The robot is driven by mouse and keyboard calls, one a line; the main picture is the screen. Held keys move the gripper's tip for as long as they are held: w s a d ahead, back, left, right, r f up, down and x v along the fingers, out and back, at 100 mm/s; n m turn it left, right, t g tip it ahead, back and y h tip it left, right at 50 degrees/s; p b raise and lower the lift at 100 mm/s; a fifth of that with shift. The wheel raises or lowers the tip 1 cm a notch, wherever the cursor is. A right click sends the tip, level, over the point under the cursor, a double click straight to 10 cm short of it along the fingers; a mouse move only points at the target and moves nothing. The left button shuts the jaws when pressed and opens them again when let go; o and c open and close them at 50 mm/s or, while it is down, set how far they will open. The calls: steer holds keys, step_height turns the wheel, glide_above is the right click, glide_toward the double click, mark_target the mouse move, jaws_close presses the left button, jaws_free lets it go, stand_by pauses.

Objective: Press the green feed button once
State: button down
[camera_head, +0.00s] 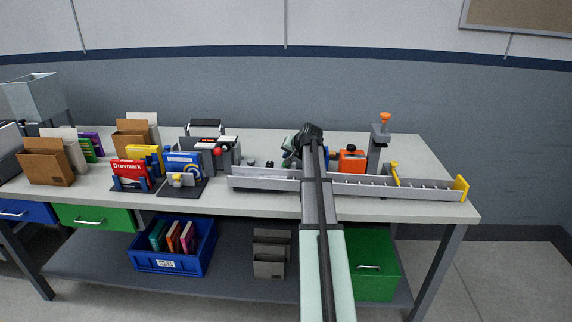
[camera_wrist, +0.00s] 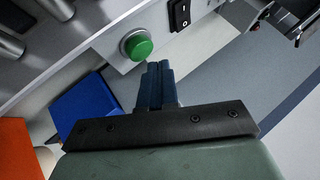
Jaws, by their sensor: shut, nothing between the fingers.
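The green feed button (camera_wrist: 136,45) is a round domed cap on a light grey machine panel, at the upper middle of the wrist view. My gripper (camera_wrist: 160,66) is shut and empty. In the wrist view its blue fingertips are just below and to the right of the button, and I cannot tell whether they touch it. In the head view my arm reaches over the bench and hides the button. The gripper end is mostly hidden there too.
A black rocker switch (camera_wrist: 180,14) is on the same panel, right of the button. A blue block (camera_wrist: 86,106) and an orange object (camera_wrist: 18,150) lie left of my gripper. A grey rail (camera_head: 265,179) runs along the bench's front. An orange box (camera_head: 352,160) stands right of my arm.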

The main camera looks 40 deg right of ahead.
steer(key=shift+f, duration=0.2)
steer(key=shift+f, duration=0.25)
